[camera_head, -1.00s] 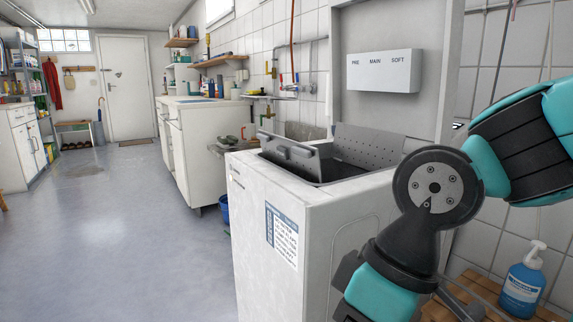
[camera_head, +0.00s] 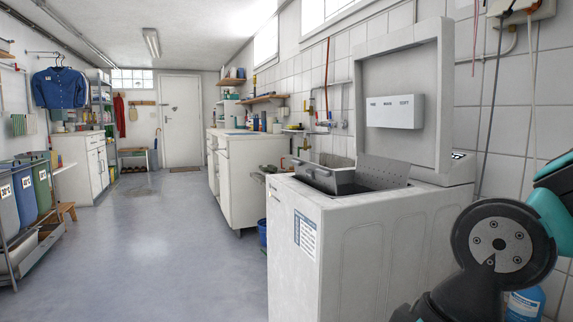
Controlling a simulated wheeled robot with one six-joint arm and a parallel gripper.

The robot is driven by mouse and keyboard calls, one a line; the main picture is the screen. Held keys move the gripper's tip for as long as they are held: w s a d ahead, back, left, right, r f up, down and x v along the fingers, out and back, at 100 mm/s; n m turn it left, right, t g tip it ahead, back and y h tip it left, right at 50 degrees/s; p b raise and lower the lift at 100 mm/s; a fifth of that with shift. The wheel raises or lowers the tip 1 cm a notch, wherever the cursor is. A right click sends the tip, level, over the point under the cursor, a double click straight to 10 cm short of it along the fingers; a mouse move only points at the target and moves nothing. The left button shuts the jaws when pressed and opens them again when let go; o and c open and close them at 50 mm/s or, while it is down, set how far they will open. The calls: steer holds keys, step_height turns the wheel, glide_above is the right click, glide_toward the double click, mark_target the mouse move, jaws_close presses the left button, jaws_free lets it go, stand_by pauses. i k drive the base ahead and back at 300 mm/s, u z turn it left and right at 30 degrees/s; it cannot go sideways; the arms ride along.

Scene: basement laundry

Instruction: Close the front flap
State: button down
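A white top-loading washing machine (camera_head: 365,250) stands right of centre with its lid (camera_head: 405,85) raised upright at the back. A drawer marked PRE, MAIN, SOFT (camera_head: 395,111) is on the lid's inside. In the top opening, a dark grey flap (camera_head: 317,179) stands tilted up along the left edge; it looks like the front flap. A second, perforated flap (camera_head: 384,170) stands up at the right of the opening. The drum inside is mostly hidden. My arm is at the lower right, beside the machine and away from the flaps. My gripper is out of view.
A white cabinet with a counter (camera_head: 240,180) stands beyond the machine, with a blue bucket (camera_head: 262,232) between. A blue bottle (camera_head: 524,303) is partly hidden behind my arm. Bins (camera_head: 25,195) stand at the far left. The floor in the middle is clear.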

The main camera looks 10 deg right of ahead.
mark_target(325, 181)
steer(key=u, duration=0.55)
steer(key=i, duration=1.25)
steer(key=z, duration=0.15)
